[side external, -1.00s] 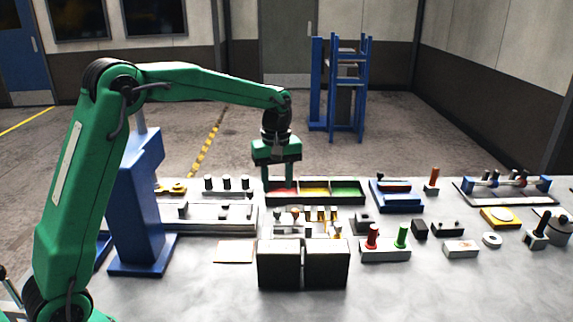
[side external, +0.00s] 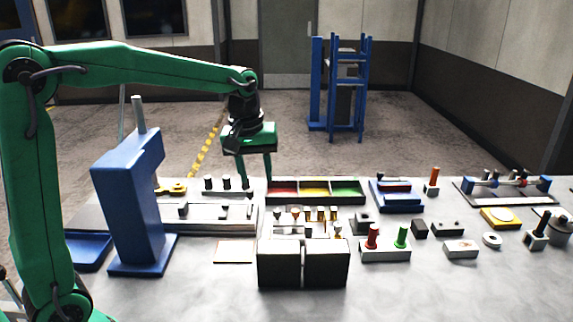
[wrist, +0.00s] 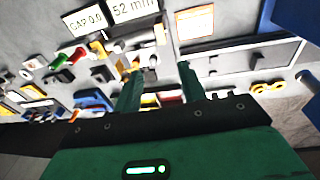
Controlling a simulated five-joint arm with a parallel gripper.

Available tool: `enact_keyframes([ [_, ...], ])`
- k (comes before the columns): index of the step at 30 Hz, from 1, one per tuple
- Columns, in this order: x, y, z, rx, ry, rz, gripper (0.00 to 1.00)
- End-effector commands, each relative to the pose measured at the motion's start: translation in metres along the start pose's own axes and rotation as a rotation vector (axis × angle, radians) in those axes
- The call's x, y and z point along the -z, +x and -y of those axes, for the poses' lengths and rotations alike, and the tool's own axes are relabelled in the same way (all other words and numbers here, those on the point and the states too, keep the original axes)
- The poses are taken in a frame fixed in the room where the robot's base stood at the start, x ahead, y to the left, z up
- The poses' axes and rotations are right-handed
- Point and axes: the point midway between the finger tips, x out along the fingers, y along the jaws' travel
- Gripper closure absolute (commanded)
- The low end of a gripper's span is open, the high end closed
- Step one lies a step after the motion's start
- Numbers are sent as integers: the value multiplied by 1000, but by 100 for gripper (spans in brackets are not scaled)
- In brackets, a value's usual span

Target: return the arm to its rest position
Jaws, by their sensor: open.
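My gripper (side external: 255,180) hangs from the green arm, fingers pointing down, above the back of the table near the left end of the three-colour tray (side external: 316,202). Its two fingers stand apart with nothing between them. In the wrist view, my gripper (wrist: 158,85) also shows open and empty, with the table's items beyond the fingertips. The task names no object other than the arm.
A tall blue stand (side external: 132,205) rises at left beside my arm. A base with red and green pegs (side external: 385,249) and several small fixtures fill the right. The front table surface is bare.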

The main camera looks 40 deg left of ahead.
Motion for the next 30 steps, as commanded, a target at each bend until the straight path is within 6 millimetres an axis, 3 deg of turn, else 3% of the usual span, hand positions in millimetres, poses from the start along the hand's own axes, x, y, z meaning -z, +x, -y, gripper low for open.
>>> enact_keyframes([
  [6, -32, -24, 23, -43, 144, -54, 59],
  [15, -74, -42, 56, -90, 342, -135, 59],
  [30, -140, -38, 110, -135, 658, -285, 59],
])
